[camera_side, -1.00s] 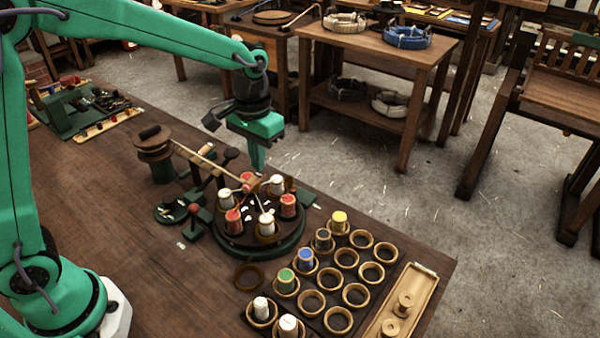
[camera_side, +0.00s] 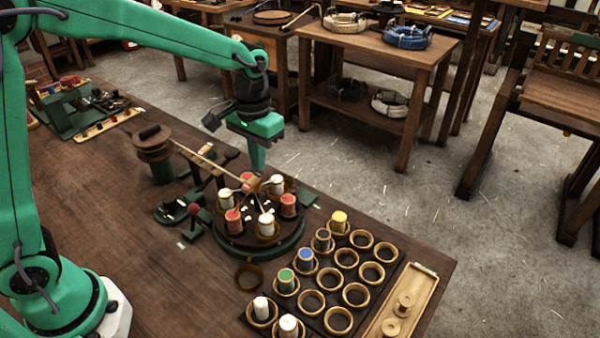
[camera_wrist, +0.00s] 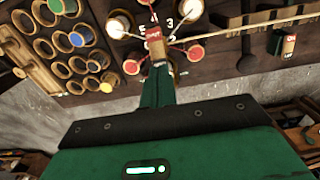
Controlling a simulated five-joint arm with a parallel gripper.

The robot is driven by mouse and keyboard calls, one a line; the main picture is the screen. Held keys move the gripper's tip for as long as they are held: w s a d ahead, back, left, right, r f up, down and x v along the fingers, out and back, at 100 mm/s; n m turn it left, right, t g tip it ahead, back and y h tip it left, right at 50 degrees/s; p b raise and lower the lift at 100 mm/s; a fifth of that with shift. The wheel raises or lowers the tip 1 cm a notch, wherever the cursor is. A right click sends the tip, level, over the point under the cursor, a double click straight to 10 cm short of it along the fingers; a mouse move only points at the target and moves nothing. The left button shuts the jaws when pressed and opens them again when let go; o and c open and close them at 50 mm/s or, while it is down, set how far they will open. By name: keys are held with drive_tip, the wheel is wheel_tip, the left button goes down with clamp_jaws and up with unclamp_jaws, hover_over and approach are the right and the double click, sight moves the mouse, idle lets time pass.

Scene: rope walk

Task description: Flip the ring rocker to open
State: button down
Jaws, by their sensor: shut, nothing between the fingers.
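My gripper (camera_side: 257,168) points down over the carousel's far side, shut and empty. In the wrist view its green fingers (camera_wrist: 158,92) reach toward the block and hide its near end. Whether they touch it I cannot tell. A second similar labelled block (camera_wrist: 287,43) stands farther right in the wrist view.
A rope (camera_side: 196,156) runs from there to a reel (camera_side: 153,150). A rack of rings (camera_side: 311,303) and a wooden tray (camera_side: 412,290) lie at right. Bare table is at front left.

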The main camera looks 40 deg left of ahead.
sight(257, 174)
drive_tip(key=shift+f, duration=1.15)
idle(0.6)
drive_tip(key=shift+r, duration=0.1)
wheel_tip(257, 174, up, 8)
idle(1.3)
idle(0.3)
drive_tip(key=s+a+r+t, duration=0.1)
drive_tip(key=s+a, duration=0.3)
drive_tip(key=s, duration=0.5)
drive_tip(key=s+a+r+t, duration=0.2)
drive_tip(key=s+a+t, duration=0.2)
drive_tip(key=s, duration=0.6)
drive_tip(key=shift+t, duration=0.3)
